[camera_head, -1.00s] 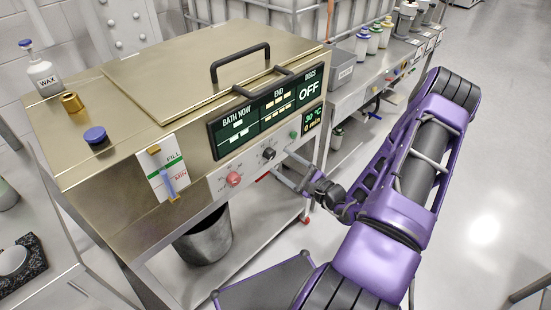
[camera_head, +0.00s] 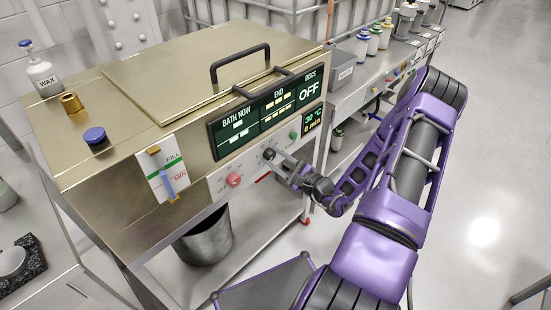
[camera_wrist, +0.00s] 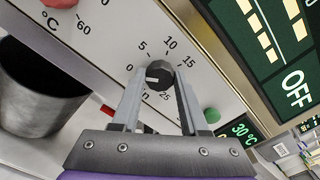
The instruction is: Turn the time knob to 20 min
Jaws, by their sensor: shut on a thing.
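The time knob (camera_wrist: 158,76) is a dark round knob on the front panel, with 0, 5, 10, 15 and 25 legible around it. Its light mark is on the left side, toward 0. My gripper (camera_wrist: 161,72) is shut on the knob, one finger on each side. In the head view my gripper (camera_head: 277,160) reaches the panel from the right and partly covers the knob (camera_head: 269,153). The small display (camera_head: 312,122) reads 30 °C and 0 min. The number 20 is hidden behind the right finger.
A red knob (camera_head: 234,180) with a °C scale is left of the time knob, and a green button (camera_head: 294,135) is right of it. The FILL/MIN gauge (camera_head: 163,177) is further left. A metal bucket (camera_head: 204,238) stands below. Open floor lies to the right.

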